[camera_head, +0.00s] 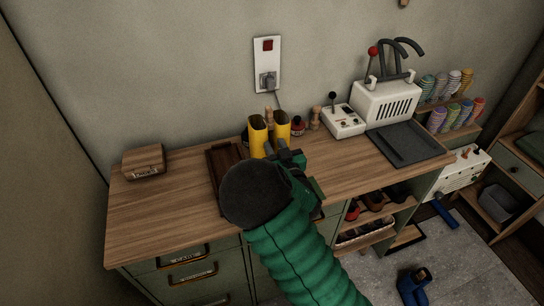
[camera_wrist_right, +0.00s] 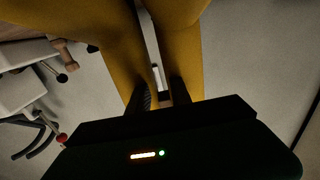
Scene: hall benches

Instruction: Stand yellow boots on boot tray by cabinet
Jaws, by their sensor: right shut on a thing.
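A pair of yellow boots, one on the left (camera_head: 257,137) and one on the right (camera_head: 281,131), is upright with open tops at the back of the wooden bench. My right gripper (camera_head: 284,152) is shut on them. In the right wrist view the fingers of the right gripper (camera_wrist_right: 160,96) pinch between the two yellow shafts, left (camera_wrist_right: 115,45) and right (camera_wrist_right: 183,60). A dark brown tray (camera_head: 217,160) lies on the bench just left of the boots. My forearm hides the boots' lower parts, so I cannot tell whether they touch anything. My left gripper is not in view.
A wooden box (camera_head: 144,161) sits at the bench's left end. A small control box (camera_head: 343,121), white machine (camera_head: 386,102) and dark grey tray (camera_head: 408,143) stand right. A blue boot (camera_head: 413,287) is on the floor. The bench's left front is clear.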

